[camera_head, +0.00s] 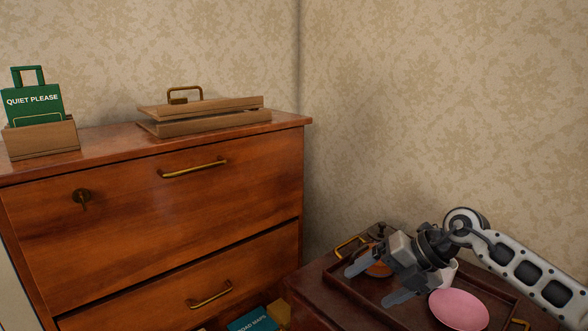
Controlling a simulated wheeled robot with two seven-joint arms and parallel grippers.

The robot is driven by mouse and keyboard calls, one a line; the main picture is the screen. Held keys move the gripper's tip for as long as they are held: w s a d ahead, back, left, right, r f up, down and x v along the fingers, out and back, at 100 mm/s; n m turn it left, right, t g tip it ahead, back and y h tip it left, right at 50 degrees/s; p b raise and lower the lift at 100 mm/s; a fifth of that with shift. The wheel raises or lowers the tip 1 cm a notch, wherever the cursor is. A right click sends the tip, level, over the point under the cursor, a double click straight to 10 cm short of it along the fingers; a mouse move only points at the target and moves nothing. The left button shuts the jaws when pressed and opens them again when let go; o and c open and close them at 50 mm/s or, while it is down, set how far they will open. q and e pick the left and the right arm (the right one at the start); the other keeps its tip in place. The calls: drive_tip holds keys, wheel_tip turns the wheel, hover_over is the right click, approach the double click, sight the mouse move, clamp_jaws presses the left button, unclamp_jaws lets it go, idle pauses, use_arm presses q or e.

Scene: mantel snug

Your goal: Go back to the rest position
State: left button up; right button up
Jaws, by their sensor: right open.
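My right gripper (377,282) comes in from the right edge, low in the head view. It is open, with its two grey fingers apart and nothing seen between them. It hangs over a dark wooden tray (345,283) on a low dark cabinet, and whether it touches anything there cannot be told. My left gripper is not in view.
The tray bears a pink plate (459,309), a white cup (449,271) and an orange-brown item (379,269), partly hidden by my gripper. A wooden chest (150,215) stands left, bearing a lidded box (203,117) and a green sign (33,104) in a holder. Books (253,320) lie low between.

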drive_tip(key=s+a+r+m+t+y, duration=0.2)
drive_tip(key=a+r+y, duration=0.15)
drive_tip(key=a, duration=0.25)
drive_tip(key=s+a+r+m+t+y, duration=0.1)
drive_tip(key=s+a+r+t+y, duration=0.15)
drive_tip(key=a+y, duration=0.3)
drive_tip(key=d+m+t+h, duration=0.8)
drive_tip(key=m+t+h, duration=0.35)
drive_tip(key=m, duration=0.75)
drive_tip(key=s+d+f+m+g+h, duration=0.6)
drive_tip(key=s+d+f+m, duration=0.2)
drive_tip(key=f, duration=0.4)
drive_tip(key=s+f+m+g, duration=0.1)
drive_tip(key=s+f+g, duration=0.3)
drive_tip(key=s, duration=0.5)
drive_tip(key=s+f+m+g, duration=0.1)
drive_tip(key=s+f+g, duration=0.35)
drive_tip(key=s, duration=0.55)
drive_tip(key=w+a+f+t+y, duration=0.2)
drive_tip(key=w+a+t+y, duration=0.2)
drive_tip(key=w+a+t, duration=0.2)
drive_tip(key=shift+w+f+t+p, duration=0.2)
drive_tip(key=shift+w+t+p, duration=0.05)
drive_tip(key=shift+t+p, duration=0.15)
